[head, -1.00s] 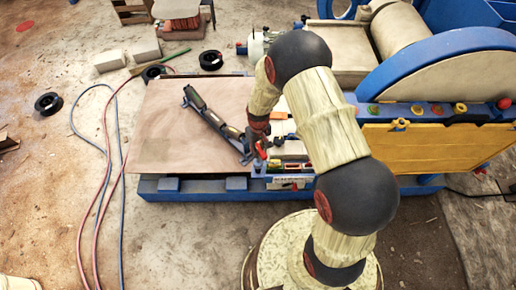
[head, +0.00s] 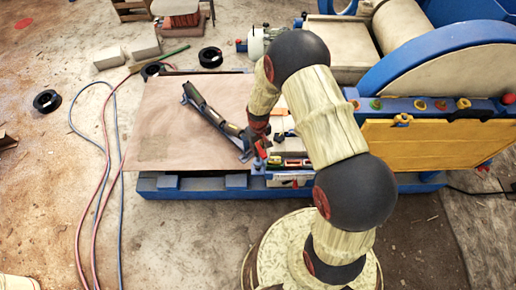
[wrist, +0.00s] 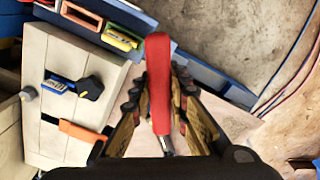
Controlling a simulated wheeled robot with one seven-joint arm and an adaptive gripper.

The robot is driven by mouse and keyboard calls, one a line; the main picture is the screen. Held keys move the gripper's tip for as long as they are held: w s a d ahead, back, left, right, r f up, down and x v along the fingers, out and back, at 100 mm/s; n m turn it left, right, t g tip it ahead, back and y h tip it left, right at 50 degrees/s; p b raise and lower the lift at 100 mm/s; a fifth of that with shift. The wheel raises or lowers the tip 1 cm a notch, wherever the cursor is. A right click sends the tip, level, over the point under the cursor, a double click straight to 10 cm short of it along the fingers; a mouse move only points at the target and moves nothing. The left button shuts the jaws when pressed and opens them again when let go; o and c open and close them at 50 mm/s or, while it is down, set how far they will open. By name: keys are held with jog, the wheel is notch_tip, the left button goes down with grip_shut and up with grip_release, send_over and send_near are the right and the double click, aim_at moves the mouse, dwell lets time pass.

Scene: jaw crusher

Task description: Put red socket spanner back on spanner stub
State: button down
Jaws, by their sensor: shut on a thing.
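My gripper (head: 258,141) is low over the right front part of the work table. In the wrist view my gripper (wrist: 158,100) is shut on the red socket spanner (wrist: 158,70). The spanner's red handle lies between the two fingers and points away from the wrist. A short metal shank shows at its near end. In the head view a small red part of the spanner (head: 262,150) shows below the fingers. I cannot make out the spanner stub in either view.
The brown table top (head: 165,110) is mostly clear on the left. A long dark tool (head: 208,108) lies left of my gripper. A pale board (wrist: 80,110) holds small blue, black and orange items. A blue-edged tray (wrist: 105,20) has orange and yellow pieces. The crusher's yellow panel (head: 435,147) stands right.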

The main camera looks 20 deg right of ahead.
jog(key=shift+f+b, duration=0.7)
jog(key=shift+f, duration=0.65)
jog(key=shift+f+b, duration=0.3)
jog(key=shift+b, duration=0.15)
jog(key=shift+f+b, duration=0.55)
jog(key=shift+f, duration=0.25)
jog(key=c, duration=1.7)
grip_release()
jog(key=shift+o, duration=0.3)
notch_tip(320, 180, up, 12)
